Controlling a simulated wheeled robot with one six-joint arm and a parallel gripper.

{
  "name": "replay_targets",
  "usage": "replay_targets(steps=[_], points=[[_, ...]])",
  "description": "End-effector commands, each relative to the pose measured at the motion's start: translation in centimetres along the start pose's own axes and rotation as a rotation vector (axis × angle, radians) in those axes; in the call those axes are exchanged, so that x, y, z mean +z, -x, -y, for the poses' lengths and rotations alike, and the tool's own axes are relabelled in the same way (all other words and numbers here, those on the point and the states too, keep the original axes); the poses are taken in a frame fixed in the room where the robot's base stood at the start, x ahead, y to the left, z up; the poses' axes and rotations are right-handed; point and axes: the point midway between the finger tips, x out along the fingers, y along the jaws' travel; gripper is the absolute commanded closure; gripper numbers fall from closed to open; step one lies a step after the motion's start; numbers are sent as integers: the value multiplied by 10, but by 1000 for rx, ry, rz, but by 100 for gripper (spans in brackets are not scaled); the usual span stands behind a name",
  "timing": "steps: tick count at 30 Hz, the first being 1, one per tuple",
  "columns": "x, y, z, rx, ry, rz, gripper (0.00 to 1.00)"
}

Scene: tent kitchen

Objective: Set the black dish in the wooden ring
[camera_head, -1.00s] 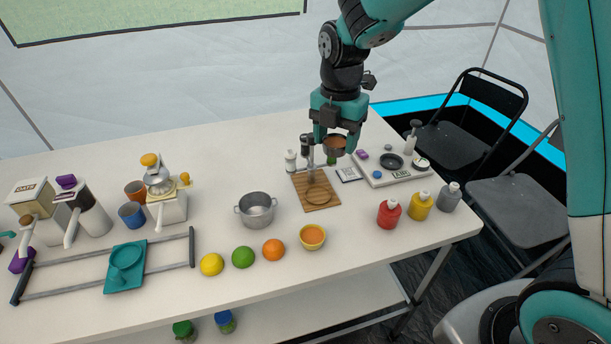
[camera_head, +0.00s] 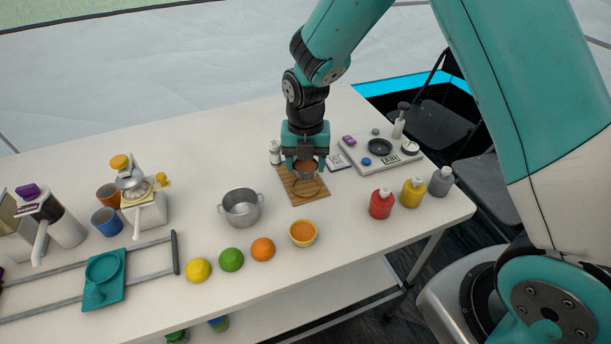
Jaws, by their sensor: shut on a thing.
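My gripper (camera_head: 305,160) is shut on a small dark dish (camera_head: 305,175) with a brown inside. The dish looks level and hangs above the back part of the wooden board (camera_head: 311,201). The wooden ring (camera_head: 317,191) lies on that board, and its front edge shows just below and in front of the dish. The dish and gripper hide the back of the ring. I cannot tell whether the dish touches the ring.
A grey pot (camera_head: 240,208) stands left of the board and an orange-filled yellow bowl (camera_head: 303,233) in front. A white tray (camera_head: 363,160) with a black round piece (camera_head: 380,147) is to the right. Several bottles (camera_head: 381,204) stand at the right edge. A small white bottle (camera_head: 275,153) is close behind the board.

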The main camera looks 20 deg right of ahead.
Motion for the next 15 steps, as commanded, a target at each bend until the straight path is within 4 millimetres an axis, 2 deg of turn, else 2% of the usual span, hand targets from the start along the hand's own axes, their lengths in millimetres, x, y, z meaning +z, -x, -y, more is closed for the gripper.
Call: replay_targets(steps=[9, 15], points=[[1, -40, 1, 0, -2, 0, 71], [1, -46, 1, 2, -2, 2, 71]])
